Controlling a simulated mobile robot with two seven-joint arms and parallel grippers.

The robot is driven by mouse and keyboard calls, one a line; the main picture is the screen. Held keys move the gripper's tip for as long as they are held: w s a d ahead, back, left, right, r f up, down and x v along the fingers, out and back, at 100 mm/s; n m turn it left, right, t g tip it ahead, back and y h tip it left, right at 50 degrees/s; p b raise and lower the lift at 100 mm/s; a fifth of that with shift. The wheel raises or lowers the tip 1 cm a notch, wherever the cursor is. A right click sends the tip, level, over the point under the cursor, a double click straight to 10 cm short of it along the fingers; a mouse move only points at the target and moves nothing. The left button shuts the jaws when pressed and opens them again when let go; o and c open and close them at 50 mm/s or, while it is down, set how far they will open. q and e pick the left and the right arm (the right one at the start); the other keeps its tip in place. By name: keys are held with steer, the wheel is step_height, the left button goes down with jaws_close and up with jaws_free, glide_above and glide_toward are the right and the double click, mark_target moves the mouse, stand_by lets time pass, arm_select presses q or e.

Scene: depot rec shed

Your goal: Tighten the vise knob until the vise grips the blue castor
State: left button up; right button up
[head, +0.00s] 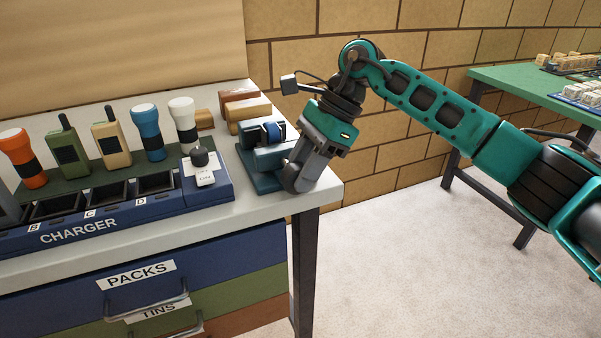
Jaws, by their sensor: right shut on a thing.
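The vise (272,157), dark teal, stands at the right end of the grey worktop. The blue castor (277,131) sits between its jaws, partly hidden by the front jaw. I cannot tell whether both jaws touch it. My right gripper (294,182) reaches down at the right front of the vise and is shut at the place of the vise knob. My left gripper is not in view.
A blue charger (120,229) with torches and radios behind it fills the worktop left of the vise. Wooden blocks (248,109) lie behind the vise. The worktop's right edge is close to my right gripper. A green table (500,78) stands at the far right.

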steer(key=shift+y, duration=0.5)
steer(key=o, duration=1)
steer(key=shift+c, duration=0.2)
steer(key=shift+d, duration=0.1)
steer(key=v, duration=1.3)
steer(key=shift+p, duration=0.45)
steer(key=shift+w, duration=0.1)
